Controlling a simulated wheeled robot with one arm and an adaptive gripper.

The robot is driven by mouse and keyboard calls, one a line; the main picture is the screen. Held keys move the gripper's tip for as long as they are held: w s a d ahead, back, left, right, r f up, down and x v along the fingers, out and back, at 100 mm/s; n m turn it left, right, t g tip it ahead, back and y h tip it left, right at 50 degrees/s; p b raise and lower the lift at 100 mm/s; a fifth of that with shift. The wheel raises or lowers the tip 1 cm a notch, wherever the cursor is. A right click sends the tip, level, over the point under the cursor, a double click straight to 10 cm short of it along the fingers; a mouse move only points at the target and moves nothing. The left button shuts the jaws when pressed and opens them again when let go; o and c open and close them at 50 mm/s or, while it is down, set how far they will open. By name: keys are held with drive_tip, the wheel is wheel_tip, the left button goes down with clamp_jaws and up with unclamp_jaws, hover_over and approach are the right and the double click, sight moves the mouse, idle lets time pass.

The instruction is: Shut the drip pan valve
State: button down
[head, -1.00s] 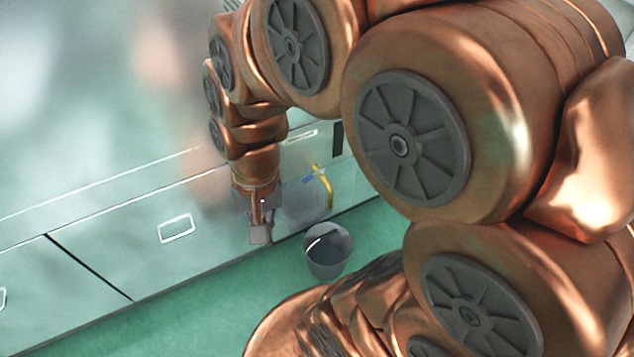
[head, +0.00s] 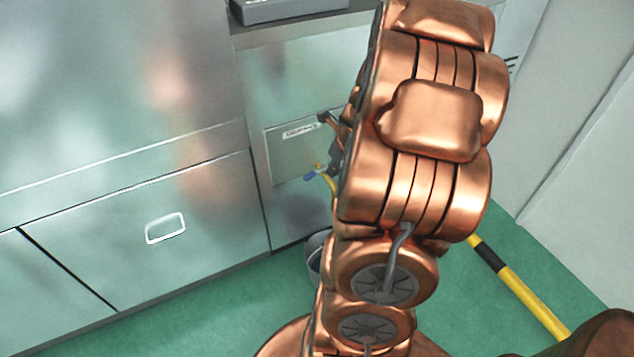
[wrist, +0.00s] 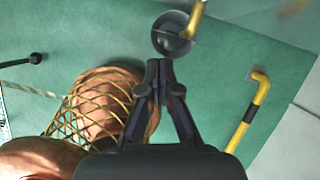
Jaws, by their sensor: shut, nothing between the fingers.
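The drip pan valve has a small blue handle (head: 310,175) on a yellow pipe (head: 328,183) that comes out of the steel cabinet front and bends down. The handle points left of the pipe; I cannot tell its exact angle. A grey bucket (head: 315,252) stands on the floor below, partly hidden by my arm. It also shows in the wrist view (wrist: 172,34), with the yellow pipe (wrist: 195,18) above it. My gripper (head: 338,150) is beside the pipe, slightly above and right of the handle, partly hidden by my arm. In the wrist view my gripper (wrist: 158,68) is shut and empty.
A labelled panel (head: 290,158) is on the cabinet behind the valve. A drawer with a pale handle (head: 165,228) is to the left. A yellow and black rail (head: 515,285) stands at the right, also in the wrist view (wrist: 250,112). Green floor (head: 200,310) is open in front.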

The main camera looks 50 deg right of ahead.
sight(317, 174)
drive_tip(key=w+d+f, duration=0.1)
drive_tip(key=w+f, duration=0.6)
drive_tip(key=f, duration=0.2)
drive_tip(key=shift+w+d+f, duration=0.25)
idle(0.4)
